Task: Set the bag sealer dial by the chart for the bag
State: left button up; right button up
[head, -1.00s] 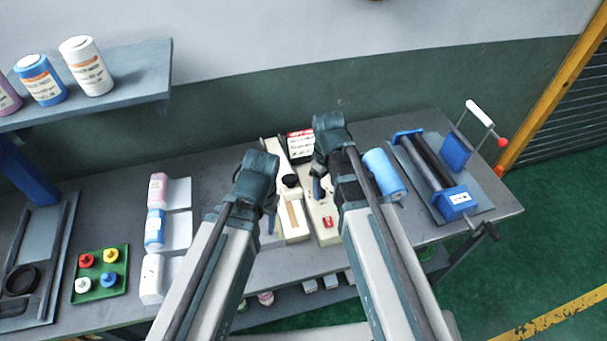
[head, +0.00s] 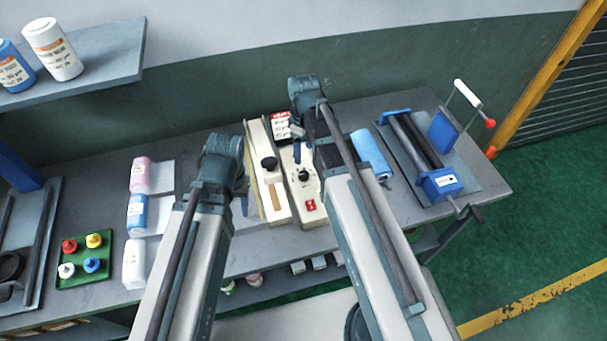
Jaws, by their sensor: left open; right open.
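The cream bag sealer (head: 276,203) stands on the bench in the middle, with a long arm that has a black knob (head: 268,163). Its right-hand body carries a dark round dial (head: 304,174) and a red switch (head: 311,205). The dial's setting is too small to read. A small red, white and black card (head: 281,124), perhaps the chart, stands behind the sealer; its text is unreadable. My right gripper (head: 300,146) is open over the sealer, just behind the dial. My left gripper (head: 243,200) is open left of the sealer, mostly hidden by its own wrist. I cannot tell which thing is the bag.
Pink, blue and white bottles (head: 137,212) lie left with pale sheets beside them. A green tray (head: 84,283) holds several coloured caps. A blue roll (head: 372,155) and a roller machine (head: 438,182) are on the right. A shelf (head: 120,62) with bottles hangs upper left.

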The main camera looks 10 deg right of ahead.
aim_at(304, 174)
pick_arm(q)
notch_tip(304, 174, down, 11)
jog(key=b, duration=1)
jog(key=shift+f, duration=0.2)
pick_arm(e)
notch_tip(304, 174, down, 11)
jog(key=shift+f, duration=0.2)
pick_arm(q)
jog(key=shift+r, duration=0.1)
pick_arm(e)
grip_shut()
